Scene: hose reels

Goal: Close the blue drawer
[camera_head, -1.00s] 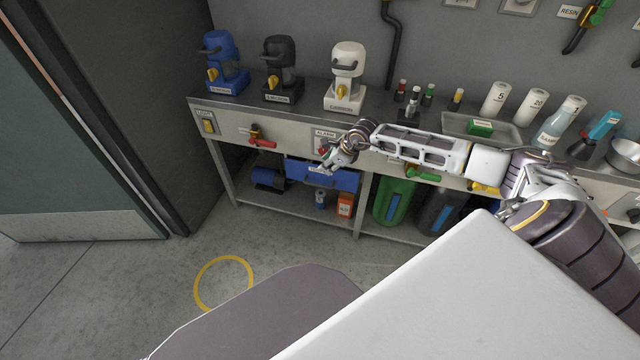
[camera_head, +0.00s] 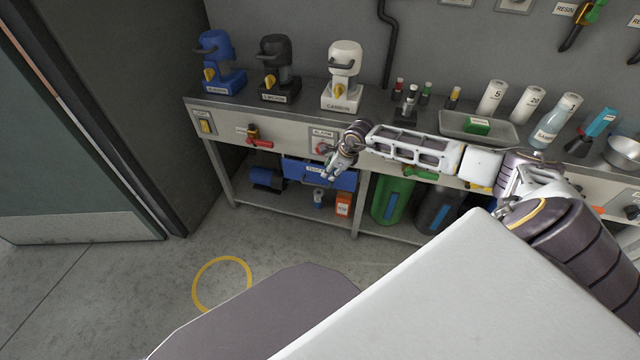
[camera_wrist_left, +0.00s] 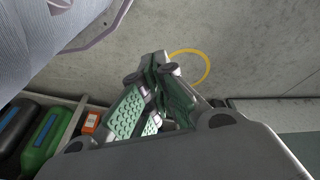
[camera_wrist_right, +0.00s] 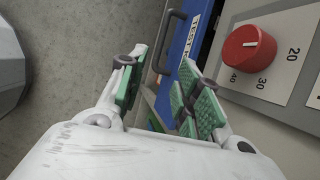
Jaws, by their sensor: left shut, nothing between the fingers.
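The blue drawer (camera_head: 295,170) sits under the bench top, with a white label on its front. It appears to stand out somewhat; how far is hard to tell. In the right wrist view, the drawer front (camera_wrist_right: 186,48) shows its label and dark bar handle (camera_wrist_right: 168,42). My right gripper (camera_head: 333,174) is in front of the drawer's right part, hiding some of it. In the right wrist view, its green-padded fingers (camera_wrist_right: 162,88) are spread with nothing between them, the right finger overlapping the drawer; contact is unclear. My left gripper (camera_wrist_left: 155,90) is shut and empty, above the floor.
A red dial (camera_wrist_right: 249,50) is on the panel beside the drawer. A green container (camera_head: 392,200), an orange box (camera_head: 343,204) and a blue motor-like item (camera_head: 267,178) are on the lower shelf. Three coloured machines stand on the bench (camera_head: 300,101). Floor in front is clear.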

